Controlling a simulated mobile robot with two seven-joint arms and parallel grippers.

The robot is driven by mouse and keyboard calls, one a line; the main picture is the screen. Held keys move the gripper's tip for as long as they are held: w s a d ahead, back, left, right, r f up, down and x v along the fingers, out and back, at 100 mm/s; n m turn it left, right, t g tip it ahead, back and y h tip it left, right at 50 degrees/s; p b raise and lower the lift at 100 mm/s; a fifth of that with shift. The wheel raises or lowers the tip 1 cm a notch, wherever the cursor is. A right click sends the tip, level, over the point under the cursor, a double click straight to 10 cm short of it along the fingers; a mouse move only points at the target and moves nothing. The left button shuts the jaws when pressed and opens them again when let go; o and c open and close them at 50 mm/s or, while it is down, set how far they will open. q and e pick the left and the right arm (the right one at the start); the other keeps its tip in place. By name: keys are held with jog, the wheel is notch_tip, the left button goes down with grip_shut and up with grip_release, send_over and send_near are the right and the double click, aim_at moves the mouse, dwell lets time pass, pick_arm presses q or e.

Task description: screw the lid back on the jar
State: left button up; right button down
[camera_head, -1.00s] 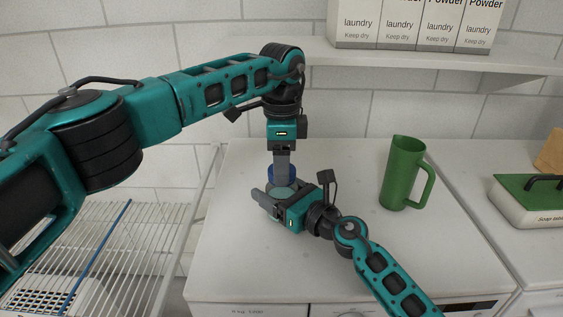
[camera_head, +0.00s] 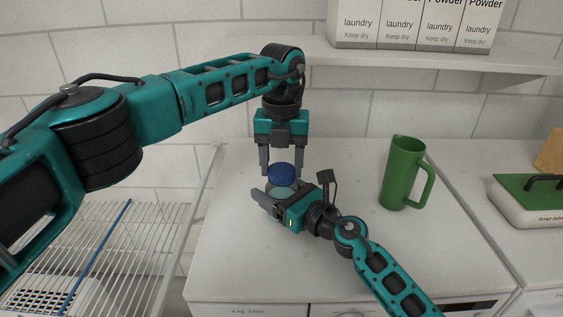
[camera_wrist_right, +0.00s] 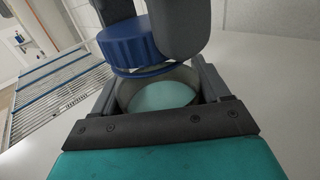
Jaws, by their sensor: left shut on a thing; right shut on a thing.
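The jar (camera_head: 283,192) is upright on the white top, clear with pale teal inside. My right gripper (camera_head: 273,200) is shut around its body from the lower right; the right wrist view shows the jar (camera_wrist_right: 165,95) between those fingers. The ribbed blue lid (camera_head: 281,173) is at the top of the jar. My left gripper (camera_head: 281,163) points down from above and is shut on the lid, one finger on each side. In the right wrist view the lid (camera_wrist_right: 130,47) is partly covered by the left fingers. I cannot tell whether its threads engage the jar.
A green jug (camera_head: 402,172) stands to the right on the white top (camera_head: 340,255). A green-lidded box (camera_head: 535,200) is at far right. Powder boxes (camera_head: 415,25) stand on the shelf (camera_head: 430,60) above. A wire rack (camera_head: 130,235) is on the left.

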pick_arm(q)
jog(key=m, duration=0.7)
jog(key=shift+m, duration=0.4)
jog(key=m, duration=0.3)
jog(key=shift+m, duration=0.4)
jog(key=m, duration=0.3)
jog(key=shift+m, duration=0.3)
jog(key=m, duration=0.5)
jog(key=shift+s+m, duration=0.1)
jog(key=shift+m, duration=0.2)
jog(key=m, duration=0.3)
jog(key=shift+m, duration=0.4)
jog(key=m, duration=0.3)
jog(key=shift+m, duration=0.4)
jog(key=o, duration=1.2)
jog(key=shift+f, duration=0.1)
jog(key=shift+o, duration=0.2)
